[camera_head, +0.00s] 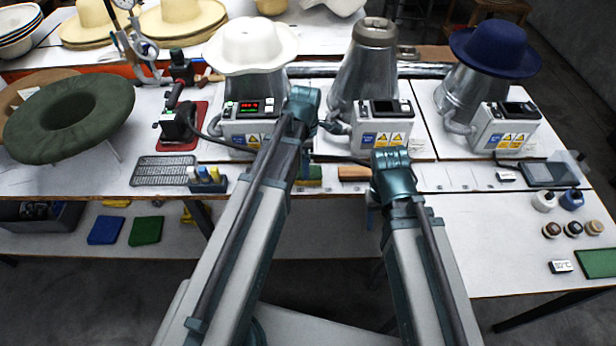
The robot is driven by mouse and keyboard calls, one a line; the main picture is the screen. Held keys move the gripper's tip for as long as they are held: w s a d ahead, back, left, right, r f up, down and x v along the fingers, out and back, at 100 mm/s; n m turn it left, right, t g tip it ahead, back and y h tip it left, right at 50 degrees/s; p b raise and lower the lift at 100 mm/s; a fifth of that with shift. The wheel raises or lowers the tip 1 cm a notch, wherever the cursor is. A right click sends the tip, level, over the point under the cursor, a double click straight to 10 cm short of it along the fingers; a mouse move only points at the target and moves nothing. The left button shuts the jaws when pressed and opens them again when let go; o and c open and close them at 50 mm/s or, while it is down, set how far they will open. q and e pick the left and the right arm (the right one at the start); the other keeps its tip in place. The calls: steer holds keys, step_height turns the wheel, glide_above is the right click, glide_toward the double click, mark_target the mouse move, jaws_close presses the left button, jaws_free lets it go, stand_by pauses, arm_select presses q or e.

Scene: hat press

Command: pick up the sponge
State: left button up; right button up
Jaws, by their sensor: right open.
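A sponge with a green top and a yellowish side (309,174) lies near the front edge of the white worktable, right of my left arm.
A wooden block (354,173) lies right of the sponge. Presses carry a white hat (250,46), a bare metal cone (365,65) and a navy hat (495,48). Blue (106,230) and green (146,230) pads lie on the lower shelf.

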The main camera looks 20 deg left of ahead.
arm_select(q)
steer(key=f+b, duration=0.4)
steer(key=f, duration=0.1)
steer(key=shift+s+d+b, duration=0.1)
steer(key=shift+d+b, duration=0.25)
steer(key=shift+d, duration=0.05)
arm_select(e)
step_height(320, 180, down, 5)
arm_select(q)
steer(key=c, duration=1.3)
steer(key=shift+r, duration=0.15)
steer(key=shift+c, duration=0.2)
arm_select(e)
steer(key=shift+r, duration=0.2)
